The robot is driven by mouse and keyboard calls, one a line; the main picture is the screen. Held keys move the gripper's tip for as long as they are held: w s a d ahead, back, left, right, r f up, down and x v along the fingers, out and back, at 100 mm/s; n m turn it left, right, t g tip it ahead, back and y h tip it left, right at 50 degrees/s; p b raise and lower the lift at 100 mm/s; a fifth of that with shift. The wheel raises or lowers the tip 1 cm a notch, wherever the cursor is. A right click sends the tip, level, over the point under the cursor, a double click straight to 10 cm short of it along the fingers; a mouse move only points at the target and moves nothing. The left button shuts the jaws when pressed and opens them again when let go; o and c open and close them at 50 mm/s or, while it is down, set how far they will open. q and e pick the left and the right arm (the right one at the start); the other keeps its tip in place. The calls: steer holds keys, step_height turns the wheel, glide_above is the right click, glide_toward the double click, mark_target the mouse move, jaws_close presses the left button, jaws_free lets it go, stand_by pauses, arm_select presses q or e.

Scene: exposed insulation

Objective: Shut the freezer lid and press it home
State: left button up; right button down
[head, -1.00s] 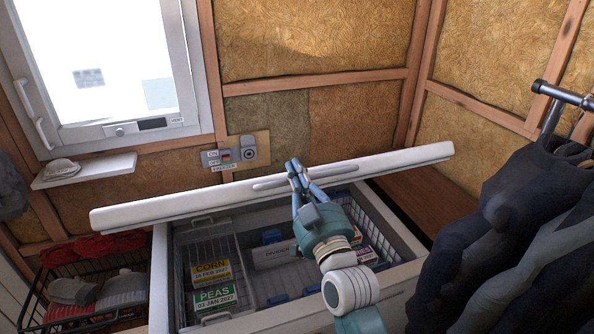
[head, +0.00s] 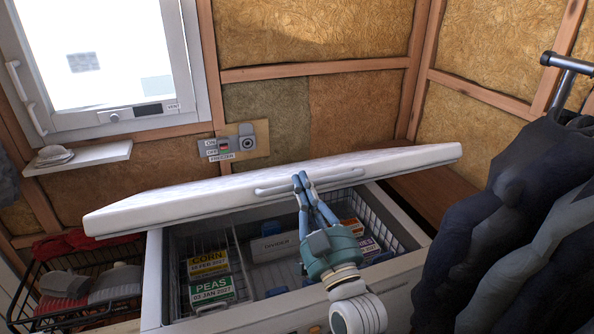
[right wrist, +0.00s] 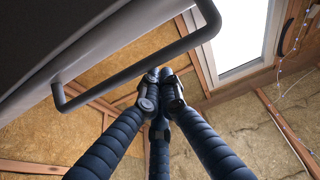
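The white freezer lid (head: 180,205) is partly lowered and tilted, with a clear gap above the open freezer (head: 153,270). A grey bar handle (head: 270,189) runs along its front edge. My right gripper (head: 301,178) is at this handle, fingers pointing up at the lid edge. In the right wrist view its fingertips (right wrist: 162,85) are drawn together with nothing seen between them, close to the handle bar (right wrist: 130,68); whether they touch it is unclear. My left gripper is not in view.
Dark coats (head: 500,210) hang close at the right. A wire basket (head: 80,285) stands at the left. A freezer switch panel (head: 235,143) is on the wall behind.

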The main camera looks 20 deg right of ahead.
steer(key=s+f+t+b, duration=0.1)
steer(key=s+f+b, duration=0.4)
steer(key=f+b, duration=0.5)
steer(key=shift+f+t+b, duration=0.4)
steer(key=shift+f, duration=0.05)
steer(key=shift+d+r, duration=0.1)
